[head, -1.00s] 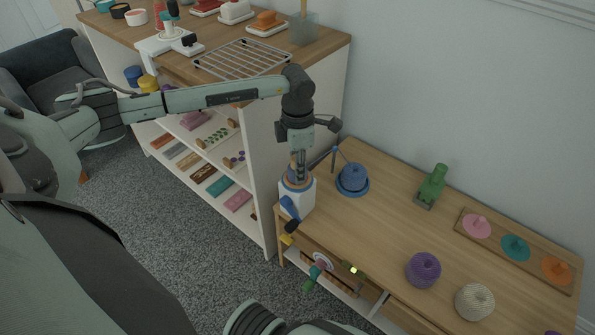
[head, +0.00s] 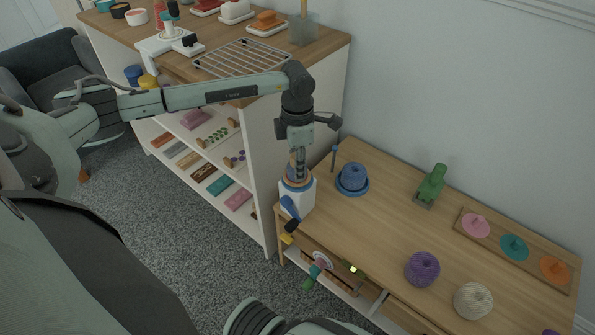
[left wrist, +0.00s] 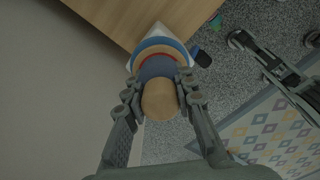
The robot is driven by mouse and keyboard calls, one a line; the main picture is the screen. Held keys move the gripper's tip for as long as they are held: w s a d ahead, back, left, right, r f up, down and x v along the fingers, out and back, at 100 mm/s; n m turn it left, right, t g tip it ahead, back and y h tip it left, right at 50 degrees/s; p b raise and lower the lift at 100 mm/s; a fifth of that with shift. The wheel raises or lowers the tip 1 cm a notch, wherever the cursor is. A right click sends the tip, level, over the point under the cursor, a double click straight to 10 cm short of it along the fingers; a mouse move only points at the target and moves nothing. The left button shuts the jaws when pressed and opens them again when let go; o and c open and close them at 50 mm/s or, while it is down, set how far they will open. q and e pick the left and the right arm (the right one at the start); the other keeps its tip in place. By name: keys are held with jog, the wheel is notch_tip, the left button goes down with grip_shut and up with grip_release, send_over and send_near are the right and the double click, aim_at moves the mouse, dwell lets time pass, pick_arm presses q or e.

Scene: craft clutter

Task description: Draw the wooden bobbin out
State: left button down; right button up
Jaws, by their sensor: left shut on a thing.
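The wooden bobbin (left wrist: 160,100) shows end-on in the left wrist view, with a round pale wooden top and a blue-grey band below it. It also shows in the head view (head: 297,181), over a white holder (head: 299,202) at the table's near left corner. Blue and reddish rings surround it at the holder. My left gripper (left wrist: 158,84) points down with its fingers shut on opposite sides of the bobbin. In the head view the left gripper (head: 297,163) is directly above the holder. The bobbin's lower end is hidden. My right gripper is not visible.
The white-sided shelf (head: 262,165) stands close on the left. A blue pot-like thing (head: 352,178) is near on the right, and a green object (head: 431,184) farther along.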

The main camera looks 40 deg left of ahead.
pick_arm(q)
jog(key=shift+r+p, duration=1.8)
jog(key=shift+r, duration=1.25)
